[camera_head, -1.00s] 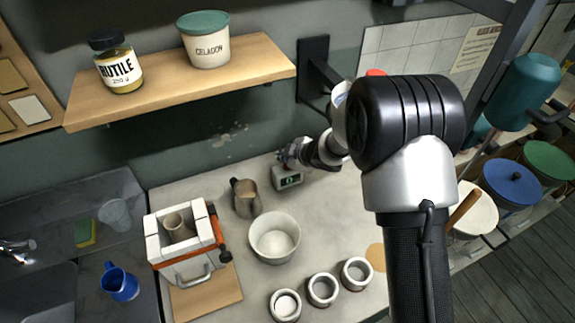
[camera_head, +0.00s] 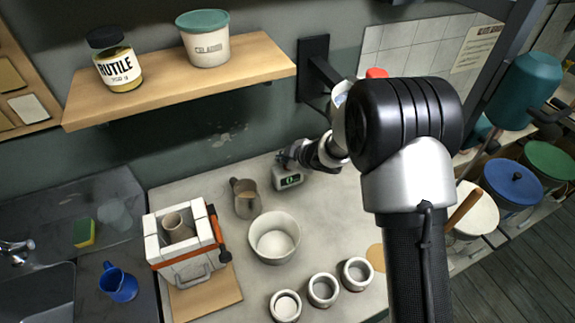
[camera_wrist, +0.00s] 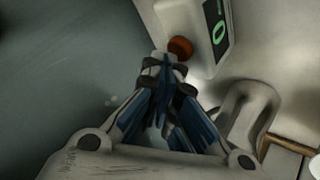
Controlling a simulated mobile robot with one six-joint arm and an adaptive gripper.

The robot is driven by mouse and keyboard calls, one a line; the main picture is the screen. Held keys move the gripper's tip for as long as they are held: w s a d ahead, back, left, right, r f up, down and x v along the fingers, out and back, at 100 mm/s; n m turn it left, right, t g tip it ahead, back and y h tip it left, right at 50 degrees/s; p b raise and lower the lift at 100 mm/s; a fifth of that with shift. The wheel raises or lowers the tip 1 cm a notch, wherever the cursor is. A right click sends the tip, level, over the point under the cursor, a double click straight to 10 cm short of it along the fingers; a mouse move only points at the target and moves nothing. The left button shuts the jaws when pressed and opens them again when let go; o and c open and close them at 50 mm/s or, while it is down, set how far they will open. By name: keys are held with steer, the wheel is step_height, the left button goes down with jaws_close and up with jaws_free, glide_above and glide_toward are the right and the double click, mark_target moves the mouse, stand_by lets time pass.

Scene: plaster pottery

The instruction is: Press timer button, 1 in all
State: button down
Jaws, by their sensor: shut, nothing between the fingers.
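The timer (camera_head: 288,180) is a small pale box with a dark, green-lit display, standing at the back of the counter below the shelf. In the wrist view the timer (camera_wrist: 205,62) fills the top centre, with its lit display and a round orange-red button (camera_wrist: 180,47). My gripper (camera_wrist: 167,62) is shut and empty, its fingertips just below and left of the button. I cannot tell whether they touch it. In the head view my gripper (camera_head: 284,160) is small, at the timer's top, and hides the button.
A metal pitcher (camera_head: 245,200) stands left of the timer, and a white bowl (camera_head: 274,240) in front of it. Several small cups (camera_head: 322,290) line the front. A strapped plaster mold (camera_head: 187,245) stands left. A shelf (camera_head: 180,82) with jars hangs above.

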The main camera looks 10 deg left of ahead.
steer(key=shift+f, duration=0.45)
steer(key=shift+r, duration=0.1)
stand_by(0.4)
steer(key=shift+r+p, duration=0.65)
steer(key=shift+r, duration=0.15)
step_height(320, 180, up, 5)
steer(key=p, duration=0.5)
steer(key=shift+r, duration=0.1)
stand_by(0.6)
